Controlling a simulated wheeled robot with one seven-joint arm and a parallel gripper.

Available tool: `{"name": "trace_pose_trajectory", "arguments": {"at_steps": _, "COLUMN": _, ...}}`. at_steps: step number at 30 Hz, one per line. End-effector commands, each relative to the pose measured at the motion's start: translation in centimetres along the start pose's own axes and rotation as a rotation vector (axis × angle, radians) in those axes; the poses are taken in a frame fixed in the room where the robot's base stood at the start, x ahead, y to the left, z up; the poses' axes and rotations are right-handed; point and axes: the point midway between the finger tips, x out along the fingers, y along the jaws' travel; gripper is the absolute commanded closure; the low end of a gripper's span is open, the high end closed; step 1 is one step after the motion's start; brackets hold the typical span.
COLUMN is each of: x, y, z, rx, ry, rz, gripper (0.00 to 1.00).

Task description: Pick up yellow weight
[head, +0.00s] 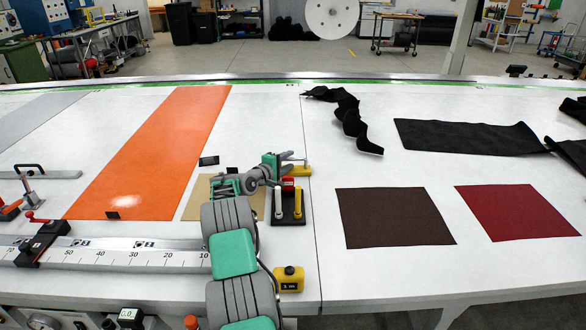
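A small yellow block (300,171) sits on the white table, just beyond a dark holder. A second yellow block (289,279) with a dark top knob and black lettering stands at the table's front edge, right of my arm. I cannot tell which of the two is the weight. My gripper (295,159) points right, with its pale fingers over or just in front of the farther block. Whether they touch it, and how far apart they are, is too small to tell. Nothing is seen lifted.
A ruler rail (150,257) lies left of my arm. An orange sheet (150,150), brown square (393,217) and red square (516,212) lie flat. Bare table lies right of the holder.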

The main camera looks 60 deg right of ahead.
Motion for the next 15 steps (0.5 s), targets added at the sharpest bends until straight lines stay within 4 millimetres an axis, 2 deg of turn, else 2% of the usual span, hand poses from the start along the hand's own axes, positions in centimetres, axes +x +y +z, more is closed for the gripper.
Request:
{"name": "trace_pose_trajectory", "arguments": {"at_steps": 3, "x": -0.04, "y": -0.02, "z": -0.03, "rx": 0.000, "ry": 0.001, "rz": 0.000, "gripper": 0.62}}
{"name": "trace_pose_trajectory", "arguments": {"at_steps": 15, "x": -0.07, "y": -0.03, "z": -0.05, "rx": 0.000, "ry": 0.001, "rz": -0.001, "gripper": 0.95}}
